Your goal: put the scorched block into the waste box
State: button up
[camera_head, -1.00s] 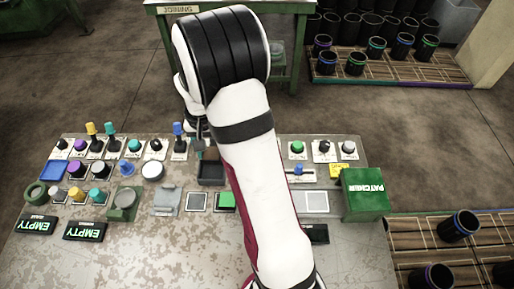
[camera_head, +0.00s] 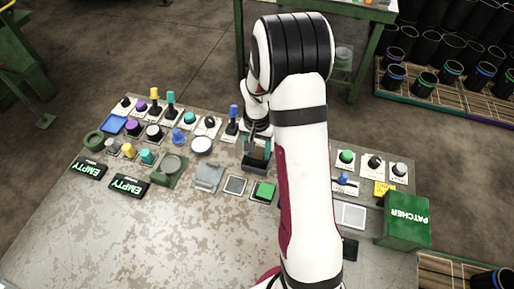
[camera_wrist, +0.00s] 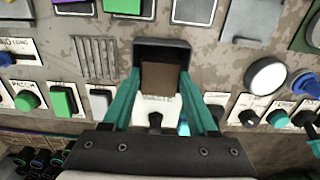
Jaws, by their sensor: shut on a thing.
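The scorched block (camera_wrist: 160,77) is a brown, square-faced piece between the two teal fingers of my gripper (camera_wrist: 160,88). The gripper is shut on it. The waste box (camera_wrist: 160,47) is a small, dark, open-topped box on the console, and the block overlaps its opening in the wrist view. I cannot tell how far the block is above or inside the rim. In the head view my gripper (camera_head: 257,152) is at the dark box (camera_head: 245,165), and the fingers partly hide the box and the block.
The worn console (camera_head: 150,225) carries several knobs, levers and buttons around the box. A blue-topped lever (camera_head: 233,113) stands just left of my gripper. A green PATCHER box (camera_head: 405,222) is at the right. The console's front area is bare.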

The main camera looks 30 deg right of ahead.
aim_at(257, 153)
jog(key=o, duration=1.4)
jog(key=shift+o, duration=0.2)
jog(key=shift+r, duration=3.55)
